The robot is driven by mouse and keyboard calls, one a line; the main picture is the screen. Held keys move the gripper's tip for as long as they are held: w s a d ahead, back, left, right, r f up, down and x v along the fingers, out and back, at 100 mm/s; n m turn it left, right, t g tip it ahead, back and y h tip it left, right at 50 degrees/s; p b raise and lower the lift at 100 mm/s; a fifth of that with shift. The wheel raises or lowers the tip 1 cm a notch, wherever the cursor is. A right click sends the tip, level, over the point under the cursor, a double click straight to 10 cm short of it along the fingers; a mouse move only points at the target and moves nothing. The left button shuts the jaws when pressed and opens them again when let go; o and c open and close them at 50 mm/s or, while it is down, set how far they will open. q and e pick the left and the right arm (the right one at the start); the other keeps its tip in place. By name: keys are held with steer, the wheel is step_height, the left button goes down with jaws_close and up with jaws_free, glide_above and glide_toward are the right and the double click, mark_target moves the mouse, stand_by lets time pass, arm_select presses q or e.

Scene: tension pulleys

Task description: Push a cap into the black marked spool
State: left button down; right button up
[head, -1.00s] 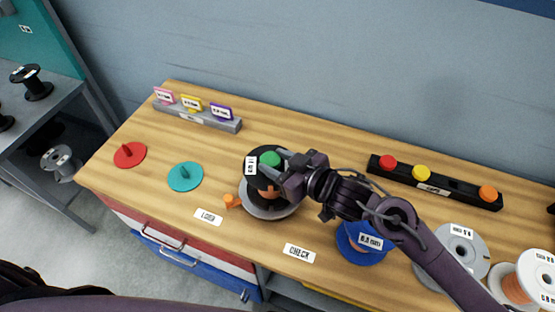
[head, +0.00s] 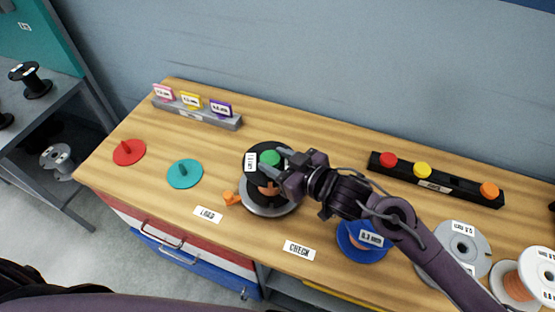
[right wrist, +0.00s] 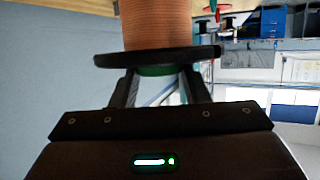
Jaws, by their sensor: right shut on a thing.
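The black spool (head: 262,178) with a white label on its top flange stands on a round grey base (head: 278,209) in the middle of the table. A green cap (head: 269,157) sits at the centre of its top flange. My right gripper (head: 276,162) is shut on the green cap, its fingers reaching in from the right over the flange. In the right wrist view the green cap (right wrist: 155,71) shows between the two fingers, against the black flange (right wrist: 158,57), with copper winding (right wrist: 156,22) beyond. How deep the cap sits is hidden. My left gripper is not in view.
A black rack (head: 436,181) holds red, yellow and orange caps at the right. A blue spool (head: 360,247) and grey and white spools (head: 458,240) stand at front right. Red (head: 129,152) and teal (head: 185,174) discs lie left. An orange piece (head: 230,198) juts beside the base.

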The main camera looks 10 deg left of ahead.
steer(key=shift+s+f, duration=0.2)
steer(key=shift+f, duration=0.45)
steer(key=o, duration=1)
steer(key=shift+d, duration=0.1)
steer(key=shift+o, duration=0.2)
steer(key=shift+s+d, duration=0.2)
steer(key=shift+d, duration=0.1)
steer(key=r+v, duration=0.1)
steer(key=v, duration=0.6)
steer(key=shift+b, duration=0.3)
steer(key=shift+w+r, duration=0.15)
steer(key=shift+w, duration=0.05)
